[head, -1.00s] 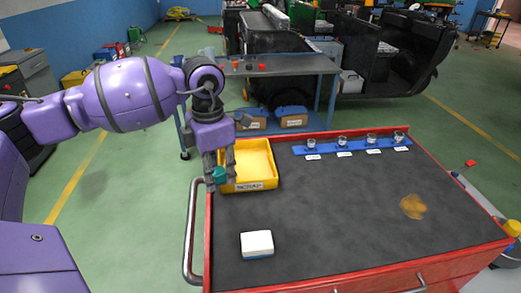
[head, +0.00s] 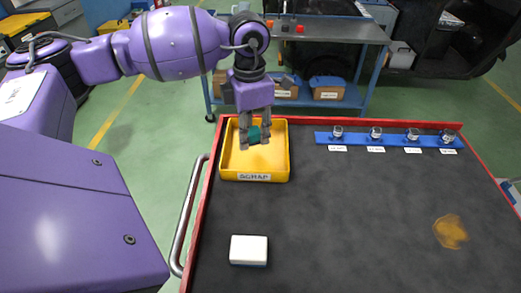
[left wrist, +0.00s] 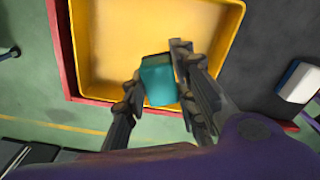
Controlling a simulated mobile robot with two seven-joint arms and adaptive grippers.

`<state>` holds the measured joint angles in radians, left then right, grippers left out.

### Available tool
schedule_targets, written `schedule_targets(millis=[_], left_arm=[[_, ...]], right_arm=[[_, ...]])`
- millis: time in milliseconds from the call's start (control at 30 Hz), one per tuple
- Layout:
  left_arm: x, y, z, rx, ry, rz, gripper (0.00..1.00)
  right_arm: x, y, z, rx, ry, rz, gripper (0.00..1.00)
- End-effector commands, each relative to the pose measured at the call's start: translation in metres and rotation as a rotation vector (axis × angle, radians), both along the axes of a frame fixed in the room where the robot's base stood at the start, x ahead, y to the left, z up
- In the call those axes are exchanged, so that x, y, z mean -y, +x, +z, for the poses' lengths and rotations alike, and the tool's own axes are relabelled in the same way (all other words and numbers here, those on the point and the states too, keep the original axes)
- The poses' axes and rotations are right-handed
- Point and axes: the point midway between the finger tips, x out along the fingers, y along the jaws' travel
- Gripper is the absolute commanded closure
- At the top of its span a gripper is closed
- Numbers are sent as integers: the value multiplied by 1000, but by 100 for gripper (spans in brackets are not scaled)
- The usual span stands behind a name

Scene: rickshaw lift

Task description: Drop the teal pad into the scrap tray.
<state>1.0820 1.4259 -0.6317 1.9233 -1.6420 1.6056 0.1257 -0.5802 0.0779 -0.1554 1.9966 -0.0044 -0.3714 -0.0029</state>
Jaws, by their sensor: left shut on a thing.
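The teal pad (head: 253,134) is a small block held between the fingers of my left gripper (head: 256,136). In the left wrist view the pad (left wrist: 158,80) sits between the two fingertips. The scrap tray (head: 285,160) is yellow, with a "SCRAP" label on its front wall, at the back left of the cart top. In the head view the gripper and pad are over the tray's inside. In the left wrist view the tray floor (left wrist: 125,45) shows beyond the pad. How high the pad is above the floor is hard to tell. My right gripper is not in view.
A white block (head: 248,248) with a blue underside lies at the cart's front left. A blue rack (head: 395,140) with several small glass items stands along the back edge. A brown stain (head: 450,232) marks the right. The dark middle of the cart top is clear.

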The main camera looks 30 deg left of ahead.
Motion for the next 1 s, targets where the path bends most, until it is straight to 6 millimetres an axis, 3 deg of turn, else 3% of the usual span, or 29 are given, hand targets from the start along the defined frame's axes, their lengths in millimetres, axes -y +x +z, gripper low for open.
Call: schedule_targets(millis=[33,200,500,533,667,1000], left_arm=[[0,-1,-11,-5,0,0,100],[0,0,-24,-3,1,0,100],[0,0,-24,2,1,0,100],[0,0,-24,2,1,0,70],[0,0,-24,1,0,0,53],[0,0,-23,1,0,0,52]], right_arm=[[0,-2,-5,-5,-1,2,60],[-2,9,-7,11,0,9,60],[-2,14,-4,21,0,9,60],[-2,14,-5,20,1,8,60],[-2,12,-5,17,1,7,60],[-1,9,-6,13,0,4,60]])
